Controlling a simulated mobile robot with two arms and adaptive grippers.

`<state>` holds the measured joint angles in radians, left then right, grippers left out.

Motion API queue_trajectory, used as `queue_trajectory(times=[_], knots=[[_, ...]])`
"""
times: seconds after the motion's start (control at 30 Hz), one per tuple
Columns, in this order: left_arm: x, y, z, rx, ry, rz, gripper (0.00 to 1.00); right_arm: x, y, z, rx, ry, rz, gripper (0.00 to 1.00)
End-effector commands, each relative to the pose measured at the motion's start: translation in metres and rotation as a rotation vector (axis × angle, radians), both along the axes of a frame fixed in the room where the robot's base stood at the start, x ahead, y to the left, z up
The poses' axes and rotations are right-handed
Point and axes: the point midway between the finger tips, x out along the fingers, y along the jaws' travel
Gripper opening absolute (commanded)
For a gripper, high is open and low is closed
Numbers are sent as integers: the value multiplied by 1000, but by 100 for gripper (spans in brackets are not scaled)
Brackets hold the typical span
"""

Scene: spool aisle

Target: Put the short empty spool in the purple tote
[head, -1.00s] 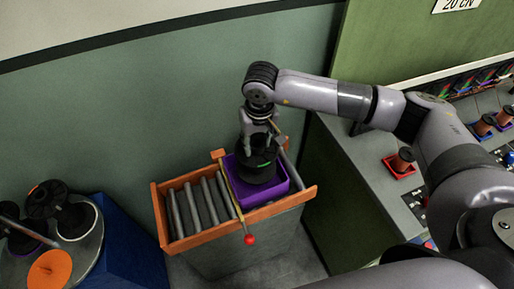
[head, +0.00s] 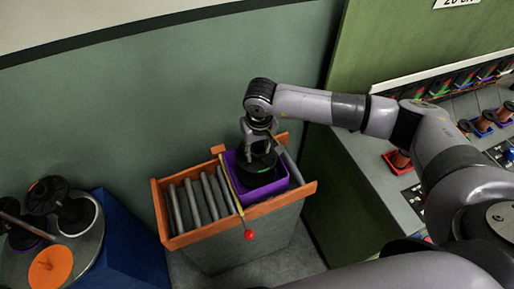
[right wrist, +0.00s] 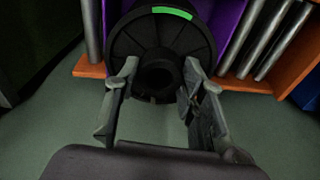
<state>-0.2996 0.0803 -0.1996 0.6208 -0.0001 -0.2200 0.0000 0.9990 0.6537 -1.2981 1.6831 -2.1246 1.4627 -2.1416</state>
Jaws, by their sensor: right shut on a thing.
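The short empty spool is black with a green mark on its flange. In the head view the spool (head: 262,161) is inside the purple tote (head: 268,188), low between its walls. Whether it touches the tote's floor is hidden. My right gripper (head: 259,139) is above the tote, pointing down, shut on the spool. In the right wrist view the spool (right wrist: 190,37) sits between the two fingers of the gripper (right wrist: 160,78), with a purple tote wall (right wrist: 228,30) beside it. My left gripper is not in view.
The tote sits on an orange-sided rack (head: 196,239) with grey rollers, with a yellow bar with a red ball (head: 250,235) beside the tote. A round table (head: 88,250) with black spools is at left. A grey bench (head: 375,190) with copper spools is at right.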

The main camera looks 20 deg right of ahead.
Motion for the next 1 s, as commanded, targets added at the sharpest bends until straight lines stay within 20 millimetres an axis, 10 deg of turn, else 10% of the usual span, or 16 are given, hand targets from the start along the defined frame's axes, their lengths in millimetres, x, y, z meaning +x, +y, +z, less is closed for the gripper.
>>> queue_trajectory(times=[0.27,0.3,0.57,1.0], knots=[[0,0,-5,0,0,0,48,0,0,-3,0,-1,0,0],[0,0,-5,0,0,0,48,0,0,-4,0,0,0,40],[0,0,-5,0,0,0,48,0,0,-4,0,0,0,57],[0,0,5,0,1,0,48,0,0,5,0,0,0,57]])
